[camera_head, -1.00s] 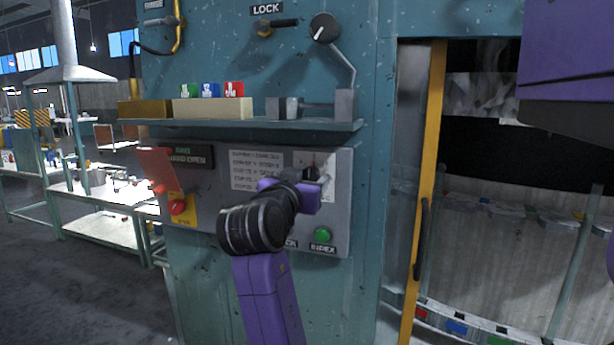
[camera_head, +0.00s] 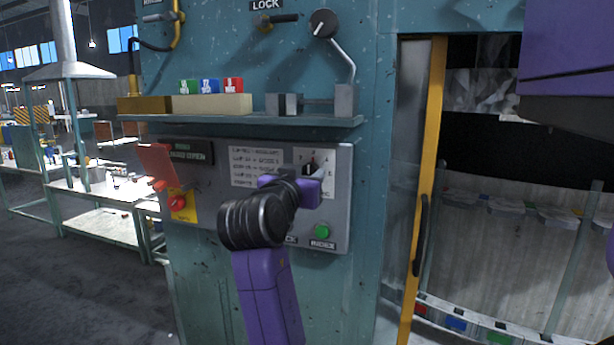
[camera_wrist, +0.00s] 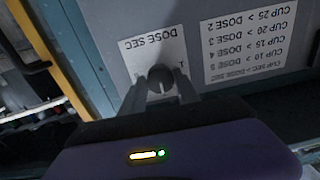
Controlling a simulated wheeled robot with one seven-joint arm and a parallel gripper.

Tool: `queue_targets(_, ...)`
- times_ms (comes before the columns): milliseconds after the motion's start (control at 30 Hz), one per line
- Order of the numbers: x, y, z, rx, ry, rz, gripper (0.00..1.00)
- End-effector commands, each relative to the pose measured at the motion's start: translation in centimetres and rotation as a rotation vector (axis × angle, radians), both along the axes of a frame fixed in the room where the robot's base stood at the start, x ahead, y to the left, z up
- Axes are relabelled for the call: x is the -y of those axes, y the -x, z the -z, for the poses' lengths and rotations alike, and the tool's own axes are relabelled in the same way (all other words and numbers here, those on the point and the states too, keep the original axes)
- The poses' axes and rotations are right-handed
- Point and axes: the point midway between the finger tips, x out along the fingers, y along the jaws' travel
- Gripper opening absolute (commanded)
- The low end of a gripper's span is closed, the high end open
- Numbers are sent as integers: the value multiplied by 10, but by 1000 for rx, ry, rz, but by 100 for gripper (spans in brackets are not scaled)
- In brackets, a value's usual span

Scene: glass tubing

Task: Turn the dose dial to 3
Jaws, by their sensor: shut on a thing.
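The dose dial is a small dark knob on a white plate marked DOSE SEC; in the wrist view the dial (camera_wrist: 160,74) sits between my fingertips, and the plate (camera_wrist: 146,50) appears upside down. My gripper (camera_wrist: 160,86) is shut on the dial. In the head view my gripper (camera_head: 316,176) reaches the right part of the grey control panel, and the dial (camera_head: 311,166) is partly hidden behind it. The pointer and most numbers of the dial are covered or too small to read. A printed dose list (camera_wrist: 255,40) is beside the plate.
A green button (camera_head: 322,231) marked INDEX is below my gripper. A red flap (camera_head: 157,166) and red button (camera_head: 177,201) are at the panel's left. A shelf (camera_head: 240,121) with coloured blocks juts out above. A yellow door edge (camera_head: 428,180) stands at the right.

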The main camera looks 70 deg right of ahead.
Motion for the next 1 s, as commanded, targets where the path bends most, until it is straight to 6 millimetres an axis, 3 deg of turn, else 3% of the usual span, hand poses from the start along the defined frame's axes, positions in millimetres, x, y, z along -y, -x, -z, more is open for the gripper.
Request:
queue_targets(33,0,0,0,0,1,0,39)
queue_targets(133,0,0,0,1,1,0,59)
queue_targets(533,-5,0,0,1,2,-1,59)
queue_targets(1000,-71,7,1,1,2,-2,59)
